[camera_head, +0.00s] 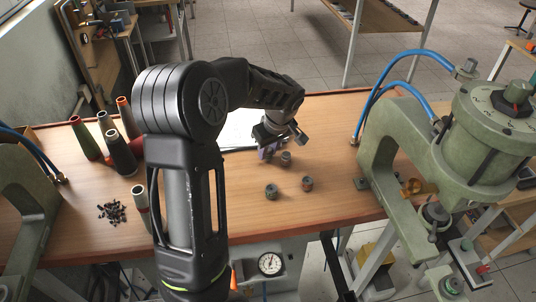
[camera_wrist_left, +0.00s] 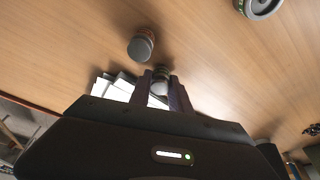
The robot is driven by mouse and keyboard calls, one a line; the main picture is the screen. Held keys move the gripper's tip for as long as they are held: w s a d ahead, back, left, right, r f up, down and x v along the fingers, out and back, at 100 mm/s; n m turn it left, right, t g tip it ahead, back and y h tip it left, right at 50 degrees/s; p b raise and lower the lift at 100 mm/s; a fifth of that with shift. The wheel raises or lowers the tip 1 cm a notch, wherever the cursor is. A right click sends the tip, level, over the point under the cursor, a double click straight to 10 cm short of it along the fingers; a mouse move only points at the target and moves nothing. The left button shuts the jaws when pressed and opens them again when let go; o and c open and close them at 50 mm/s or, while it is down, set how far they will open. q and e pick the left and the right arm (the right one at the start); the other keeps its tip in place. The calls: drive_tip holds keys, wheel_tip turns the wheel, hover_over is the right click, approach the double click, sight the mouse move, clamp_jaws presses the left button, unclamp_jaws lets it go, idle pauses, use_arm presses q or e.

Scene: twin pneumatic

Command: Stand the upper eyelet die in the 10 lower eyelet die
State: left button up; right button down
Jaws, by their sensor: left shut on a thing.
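My left gripper (camera_head: 268,152) is over the table in the head view, low beside a small dark grey-green die (camera_head: 285,158). In the left wrist view its dark fingers (camera_wrist_left: 160,92) are shut on a small cylindrical die (camera_wrist_left: 160,82); the fingers hide its lower part. Another die (camera_wrist_left: 141,46) stands apart, just beyond the fingertips. Two more small dies stand on the table nearer the front, one grey-green (camera_head: 271,190) and one with a reddish mark (camera_head: 307,183). I cannot tell which are upper or lower dies. My right gripper is not in view.
A green press (camera_head: 400,140) with blue hoses stands on the right, another at the far left. Several thread cones (camera_head: 120,150) and a pile of small black pieces (camera_head: 112,212) are on the left. White paper (camera_head: 238,130) lies behind my arm. The front middle of the table (camera_head: 335,205) is clear.

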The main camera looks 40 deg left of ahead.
use_arm(q)
clamp_jaws()
wheel_tip(320, 180, up, 10)
drive_tip(key=p, duration=0.5)
idle(0.8)
